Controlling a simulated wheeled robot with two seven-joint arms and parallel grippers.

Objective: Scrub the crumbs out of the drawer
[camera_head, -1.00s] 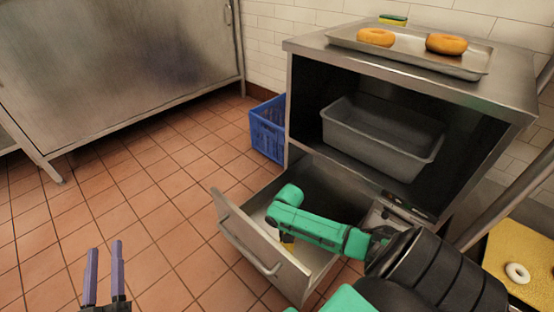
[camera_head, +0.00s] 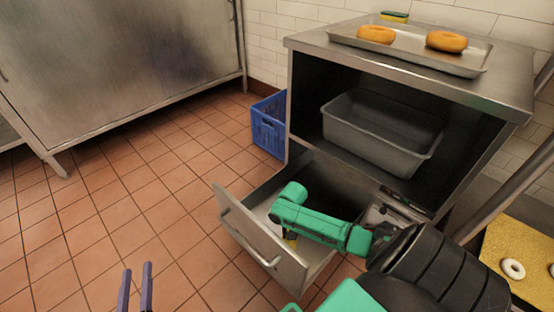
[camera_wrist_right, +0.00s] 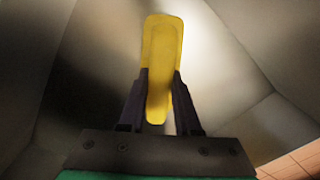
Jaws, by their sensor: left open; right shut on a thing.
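The metal drawer (camera_head: 234,212) stands pulled out at the bottom of the steel cabinet. My right arm reaches down into it. In the right wrist view, my right gripper (camera_wrist_right: 160,75) is shut on a yellow long, rounded tool (camera_wrist_right: 161,40), with metal drawer walls around it. A small bit of the yellow tool (camera_head: 290,239) shows below my arm in the head view; whether it touches the drawer floor I cannot tell. I cannot make out crumbs. My left gripper (camera_head: 136,268) is open and empty over the floor, left of the drawer.
Above the drawer, a grey bin (camera_head: 376,143) sits in the open shelf. A tray (camera_head: 425,56) with two bagels and a sponge (camera_head: 394,17) are on top. A blue crate (camera_head: 268,126) stands left of the cabinet. The tiled floor at left is clear.

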